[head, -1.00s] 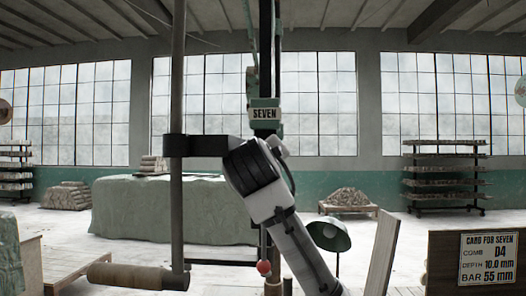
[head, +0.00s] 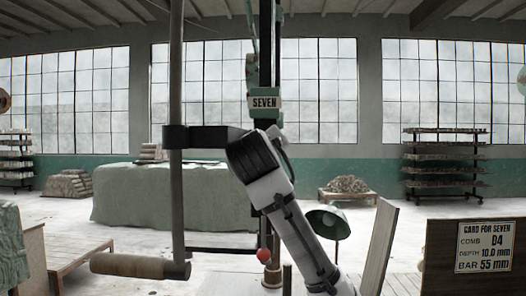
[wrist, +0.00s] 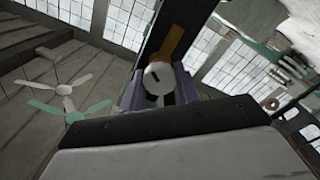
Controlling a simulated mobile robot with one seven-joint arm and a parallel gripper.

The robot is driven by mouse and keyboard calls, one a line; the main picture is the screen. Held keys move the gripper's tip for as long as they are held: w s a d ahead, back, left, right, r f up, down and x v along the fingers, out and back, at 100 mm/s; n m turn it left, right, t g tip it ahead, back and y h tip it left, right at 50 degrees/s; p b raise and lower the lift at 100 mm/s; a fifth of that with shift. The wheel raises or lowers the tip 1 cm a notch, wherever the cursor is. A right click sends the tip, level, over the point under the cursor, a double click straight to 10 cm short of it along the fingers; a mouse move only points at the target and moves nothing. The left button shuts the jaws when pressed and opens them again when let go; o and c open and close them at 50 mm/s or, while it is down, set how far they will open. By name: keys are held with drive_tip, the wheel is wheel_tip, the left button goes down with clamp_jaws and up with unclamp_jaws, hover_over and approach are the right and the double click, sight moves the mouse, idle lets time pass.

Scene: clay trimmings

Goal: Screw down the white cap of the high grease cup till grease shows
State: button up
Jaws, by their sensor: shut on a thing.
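The white cap (wrist: 158,78) shows in the wrist view as a round white face with a short dark mark on it. My gripper (wrist: 158,88) is shut on it, with a purple-grey finger on each side. A yellow-brown piece (wrist: 173,42) lies just beyond the cap against a dark upright; I cannot tell whether it is part of the cup or grease. The cup body is mostly hidden. In the head view my arm reaches up beside the dark column under the "SEVEN" sign (head: 265,103); the fingers and cap cannot be made out there.
A vertical bar (head: 176,80) with a wooden handle (head: 127,266) stands at the left, close to my arm. A red ball knob (head: 264,255) is below. A covered table (head: 130,205) and racks (head: 445,165) stand farther back.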

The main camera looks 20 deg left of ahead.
drive_tip(key=m+b, duration=0.1)
drive_tip(key=m, duration=0.3)
drive_tip(key=shift+m+b, duration=0.3)
drive_tip(key=m, duration=0.4)
drive_tip(key=shift+m+b, duration=0.3)
drive_tip(key=shift+b, duration=0.05)
drive_tip(key=m, duration=0.4)
drive_tip(key=shift+m, duration=0.3)
drive_tip(key=m, duration=0.4)
drive_tip(key=shift+d+m, duration=0.15)
drive_tip(key=shift+m, duration=0.25)
drive_tip(key=o, duration=1)
